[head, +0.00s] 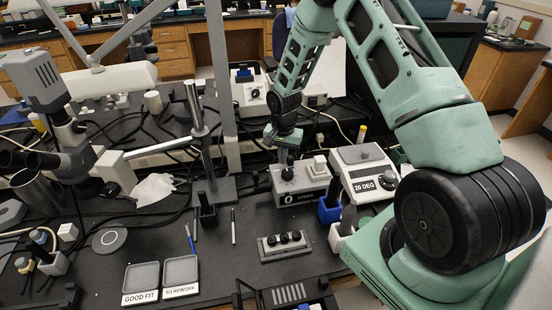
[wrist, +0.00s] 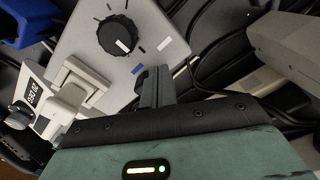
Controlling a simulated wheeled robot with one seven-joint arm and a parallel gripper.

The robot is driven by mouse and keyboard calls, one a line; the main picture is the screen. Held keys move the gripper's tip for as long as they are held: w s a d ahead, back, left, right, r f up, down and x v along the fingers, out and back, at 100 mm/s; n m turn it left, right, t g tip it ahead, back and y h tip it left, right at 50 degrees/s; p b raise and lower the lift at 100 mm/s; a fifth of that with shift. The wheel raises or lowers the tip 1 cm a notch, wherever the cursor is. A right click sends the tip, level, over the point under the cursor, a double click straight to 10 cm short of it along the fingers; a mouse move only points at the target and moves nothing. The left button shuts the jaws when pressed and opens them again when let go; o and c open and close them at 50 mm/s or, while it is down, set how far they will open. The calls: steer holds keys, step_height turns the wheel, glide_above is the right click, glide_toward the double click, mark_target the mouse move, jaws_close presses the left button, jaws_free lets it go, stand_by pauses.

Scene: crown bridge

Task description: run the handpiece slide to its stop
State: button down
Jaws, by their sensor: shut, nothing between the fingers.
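My gripper (head: 284,156) points down over the back of a grey control box (head: 303,182). In the wrist view its dark fingers (wrist: 155,85) are shut and empty, beside the box's edge. The box carries a round black knob (head: 287,173) with a white pointer mark, seen close in the wrist view (wrist: 120,35). A pale block (head: 319,163) stands on the box's right part and shows at the wrist view's left (wrist: 82,88); it may be the slide. The fingers are apart from this block. I cannot tell where any stop is.
A white unit marked 20 DEG (head: 364,172) stands right of the box. A blue cup (head: 328,211) is in front. A grey block with black knobs (head: 284,245) and two labelled trays (head: 142,277) lie nearer. Cables run behind the box. The table middle has free room.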

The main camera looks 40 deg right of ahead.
steer(key=shift+w+a, duration=0.25)
steer(key=shift+a, duration=0.45)
step_height(320, 180, up, 7)
steer(key=p, duration=0.4)
stand_by(0.6)
steer(key=s+a+r+n+b, duration=0.1)
steer(key=s+a+r+n, duration=0.5)
steer(key=a, duration=0.5)
steer(key=s+a+r+n, duration=0.4)
steer(key=s+a+r, duration=0.2)
steer(key=a+r, duration=0.3)
steer(key=s+a+r+n, duration=0.2)
steer(key=s+a+n, duration=0.1)
steer(key=s, duration=0.6)
steer(key=s+a+r+n+b, duration=0.1)
steer(key=s+n, duration=0.4)
steer(key=s, duration=0.5)
steer(key=a+r, duration=0.1)
steer(key=a, duration=0.1)
steer(key=shift+s+a+y, duration=0.15)
steer(key=shift+a+y, duration=0.15)
